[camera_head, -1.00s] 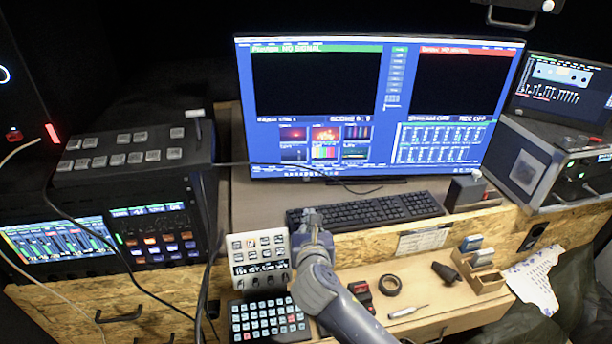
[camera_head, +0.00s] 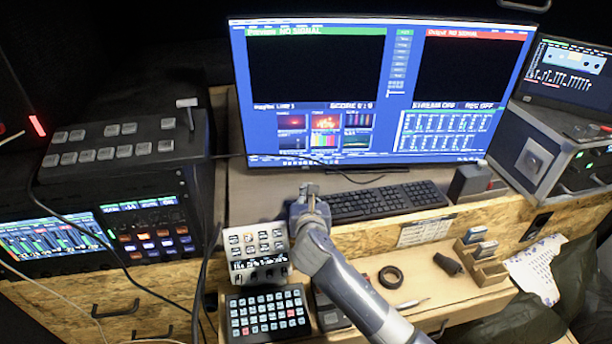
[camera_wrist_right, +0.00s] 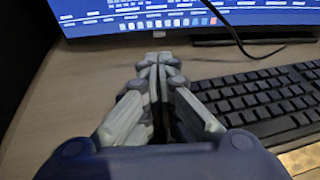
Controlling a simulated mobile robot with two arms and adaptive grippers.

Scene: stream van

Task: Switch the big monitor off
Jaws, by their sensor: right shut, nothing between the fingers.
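The big monitor (camera_head: 385,95) stands at the back of the desk and is lit, with a blue screen, two black panels and a "NO SIGNAL" label. Its lower edge and taskbar also show at the top of the right wrist view (camera_wrist_right: 180,22). My right gripper (camera_head: 309,190) is shut and empty. It is above the desk at the left end of the black keyboard (camera_head: 385,200), in front of the monitor and apart from it. In the right wrist view the closed fingertips (camera_wrist_right: 161,60) point toward the monitor's lower edge. My left gripper is not in view.
A small white button panel (camera_head: 258,250) and a keypad (camera_head: 268,314) sit in front. A tape roll (camera_head: 390,277) and card holder (camera_head: 482,262) lie at right. A cable crosses the desk before the monitor.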

